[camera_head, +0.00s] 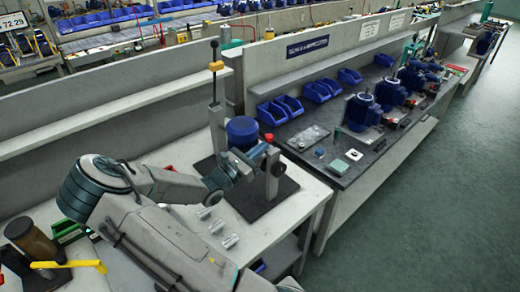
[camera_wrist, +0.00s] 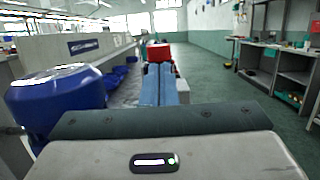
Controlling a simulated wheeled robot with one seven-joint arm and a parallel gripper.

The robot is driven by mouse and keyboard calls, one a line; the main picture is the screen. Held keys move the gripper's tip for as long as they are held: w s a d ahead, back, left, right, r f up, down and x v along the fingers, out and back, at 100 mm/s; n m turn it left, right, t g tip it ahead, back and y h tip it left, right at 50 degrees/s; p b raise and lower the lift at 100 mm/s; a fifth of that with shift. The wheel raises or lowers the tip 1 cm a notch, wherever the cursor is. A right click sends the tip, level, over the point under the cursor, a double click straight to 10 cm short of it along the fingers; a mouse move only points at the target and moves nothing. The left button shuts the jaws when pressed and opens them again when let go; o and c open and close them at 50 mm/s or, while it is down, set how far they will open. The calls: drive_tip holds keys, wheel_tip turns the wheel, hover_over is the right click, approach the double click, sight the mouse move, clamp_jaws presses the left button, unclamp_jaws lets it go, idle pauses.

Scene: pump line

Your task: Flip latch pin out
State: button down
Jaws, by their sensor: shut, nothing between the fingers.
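A red knob (camera_head: 268,137), which looks like the end of the latch pin, is on the right side of a press-like fixture (camera_head: 272,175). The knob also shows in the wrist view (camera_wrist: 159,52), straight beyond my fingertips. My gripper (camera_head: 258,151) is shut and empty, its pale blue fingers side by side in the wrist view (camera_wrist: 160,68). The fingertips are close to the knob; I cannot tell whether they touch it. A blue cylinder (camera_head: 242,132) sits in the fixture, to the left of my fingers in the wrist view (camera_wrist: 55,95). The pin's shaft is hidden.
An upright lever with a black knob (camera_head: 214,43) stands at the fixture's left. Several metal cylinders (camera_head: 217,226) are on the pale bench by the dark base plate (camera_head: 258,206). A dark bench with blue bins (camera_head: 272,113) and motors adjoins on the right. Floor is clear at far right.

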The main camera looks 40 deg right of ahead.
wheel_tip(320, 180, down, 5)
drive_tip(key=b, duration=0.3)
drive_tip(key=r+b+v, duration=0.1)
drive_tip(key=v, duration=0.8)
drive_tip(key=shift+a+b, duration=0.3)
drive_tip(key=shift+a, duration=0.2)
drive_tip(key=shift+f, duration=0.1)
